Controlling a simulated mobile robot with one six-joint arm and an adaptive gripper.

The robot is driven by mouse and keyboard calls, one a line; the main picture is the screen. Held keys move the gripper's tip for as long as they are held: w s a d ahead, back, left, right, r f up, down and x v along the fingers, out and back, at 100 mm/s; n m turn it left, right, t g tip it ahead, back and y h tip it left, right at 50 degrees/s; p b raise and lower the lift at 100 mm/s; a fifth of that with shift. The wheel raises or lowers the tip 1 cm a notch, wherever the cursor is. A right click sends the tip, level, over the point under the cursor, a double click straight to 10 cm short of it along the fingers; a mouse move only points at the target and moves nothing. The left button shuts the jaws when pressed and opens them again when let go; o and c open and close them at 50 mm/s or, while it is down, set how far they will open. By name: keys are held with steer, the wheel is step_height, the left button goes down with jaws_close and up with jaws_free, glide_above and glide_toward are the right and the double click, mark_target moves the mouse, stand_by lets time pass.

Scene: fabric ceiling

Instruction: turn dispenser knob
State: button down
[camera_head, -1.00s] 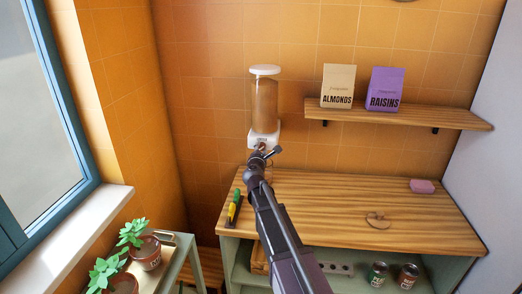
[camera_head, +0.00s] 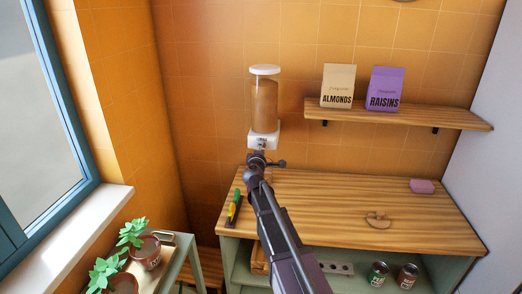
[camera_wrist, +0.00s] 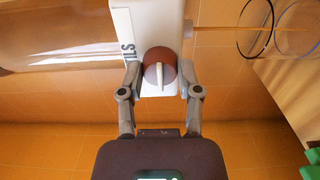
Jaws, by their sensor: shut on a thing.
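The dispenser (camera_head: 265,103) is on the tiled wall at the back, with a white lid, a tall brown-filled clear body and a white base (camera_head: 264,139). In the wrist view its white base (camera_wrist: 157,20) and the clear body (camera_wrist: 70,35) lie sideways. The round brown knob (camera_wrist: 157,68) with a pale bar across it is on the base. My gripper (camera_wrist: 159,72) has one finger on each side of the knob, shut on it. In the head view my gripper (camera_head: 260,150) is at the front of the base; the knob is hidden there.
A wooden counter (camera_head: 330,190) lies below, with green and yellow handled tools (camera_head: 233,209), a round brownish item (camera_head: 378,220) and a pink block (camera_head: 422,186). A shelf (camera_head: 450,117) holds almonds (camera_head: 338,86) and raisins (camera_head: 385,89) bags. Potted plants stand lower left.

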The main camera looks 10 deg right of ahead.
steer(key=shift+w, duration=0.15)
steer(key=shift+c, duration=1.4)
jaws_free()
steer(key=shift+s, duration=0.2)
steer(key=v, duration=1.1)
steer(key=shift+s+a, duration=0.2)
steer(key=shift+s, duration=0.15)
stand_by(0.4)
